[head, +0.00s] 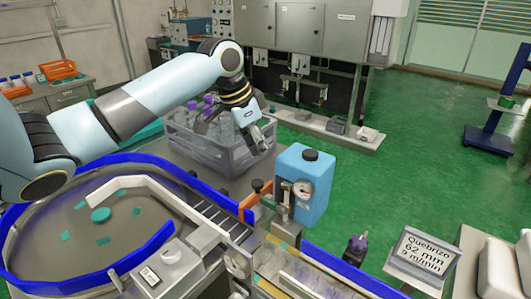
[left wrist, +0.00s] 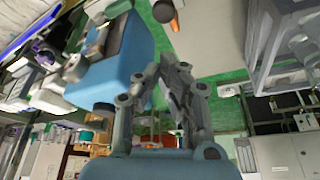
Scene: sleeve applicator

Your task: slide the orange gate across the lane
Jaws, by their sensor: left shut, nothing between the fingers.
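The orange gate (head: 251,201) is a narrow orange piece with a dark round knob (head: 257,185). It stands at the blue-railed lane (head: 215,213), just left of the blue box with a gauge. How far it reaches across the lane is hard to tell. In the left wrist view, an orange piece (left wrist: 174,22) and its dark knob (left wrist: 163,11) show at the top, beyond my fingertips. My left gripper (head: 262,141) is shut and empty, above and behind the gate, apart from it. Its fingers fill the middle of the left wrist view (left wrist: 172,66). My right gripper is not in view.
The blue box (head: 310,185) stands close right of the gate. A grey crate of purple-capped bottles (head: 205,150) is behind the lane, under my left arm. A round turntable (head: 60,240) with teal pieces is at left.

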